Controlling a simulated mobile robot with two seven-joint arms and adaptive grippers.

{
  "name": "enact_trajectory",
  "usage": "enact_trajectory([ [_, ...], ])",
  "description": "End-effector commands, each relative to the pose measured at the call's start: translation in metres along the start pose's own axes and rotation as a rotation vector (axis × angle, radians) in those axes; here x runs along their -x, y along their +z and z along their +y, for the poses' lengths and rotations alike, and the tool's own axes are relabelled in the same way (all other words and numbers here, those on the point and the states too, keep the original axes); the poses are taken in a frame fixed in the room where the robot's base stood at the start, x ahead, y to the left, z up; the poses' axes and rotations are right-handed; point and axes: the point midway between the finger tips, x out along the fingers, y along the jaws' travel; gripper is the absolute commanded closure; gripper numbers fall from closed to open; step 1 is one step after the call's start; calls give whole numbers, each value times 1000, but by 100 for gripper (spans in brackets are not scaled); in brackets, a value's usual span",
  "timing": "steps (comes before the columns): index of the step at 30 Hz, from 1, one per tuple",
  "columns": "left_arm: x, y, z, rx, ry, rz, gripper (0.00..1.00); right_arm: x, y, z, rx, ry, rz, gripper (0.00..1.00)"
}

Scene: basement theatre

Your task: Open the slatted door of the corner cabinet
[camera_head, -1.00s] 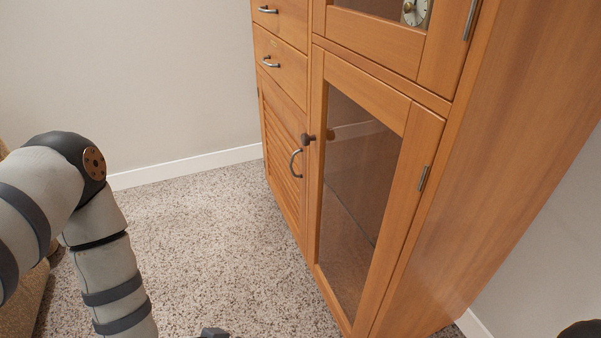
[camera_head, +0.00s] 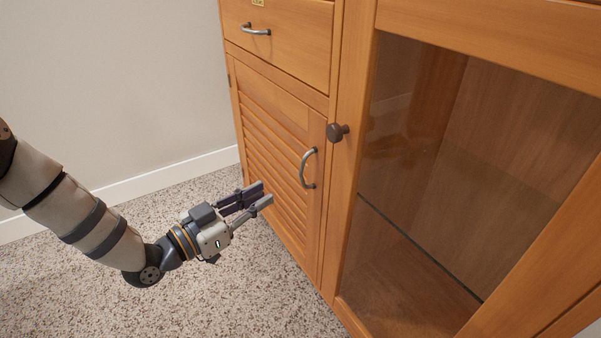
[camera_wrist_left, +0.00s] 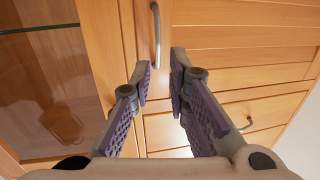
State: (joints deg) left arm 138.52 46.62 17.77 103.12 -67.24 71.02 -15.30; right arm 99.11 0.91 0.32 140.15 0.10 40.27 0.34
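The slatted door (camera_head: 270,150) of the wooden cabinet is shut, low on the cabinet's left part. Its curved metal handle (camera_head: 308,168) stands upright near the door's right edge. My left gripper (camera_head: 262,195) is in front of the door, to the left of the handle and apart from it. Its two fingers are spread with nothing between them. In the left wrist view the handle (camera_wrist_left: 156,35) lies ahead of the gap between the open fingertips (camera_wrist_left: 160,72), and the slatted door (camera_wrist_left: 240,40) fills the right side. My right gripper is not in view.
A glass door (camera_head: 450,190) with a dark round knob (camera_head: 337,132) is right of the slatted door. A drawer (camera_head: 285,35) with a metal handle is above it. Speckled carpet (camera_head: 210,300) lies clear in front, with a plain wall (camera_head: 120,90) at left.

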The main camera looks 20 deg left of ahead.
Motion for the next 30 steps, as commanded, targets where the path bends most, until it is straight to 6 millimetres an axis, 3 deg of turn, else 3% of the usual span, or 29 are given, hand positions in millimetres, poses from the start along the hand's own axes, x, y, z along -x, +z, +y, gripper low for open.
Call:
enact_trajectory([
  [4,-21,1,0,-2,3,4,84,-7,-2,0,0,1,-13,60],
  [15,-106,3,0,-1,2,-1,84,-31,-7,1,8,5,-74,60],
  [20,-119,1,0,-1,1,-1,84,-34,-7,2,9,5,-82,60],
  [27,-120,-1,0,-1,0,0,84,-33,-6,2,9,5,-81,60],
  [29,-120,-1,0,0,0,0,98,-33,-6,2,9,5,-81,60],
  [30,-120,-1,0,0,0,0,100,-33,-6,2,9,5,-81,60],
])
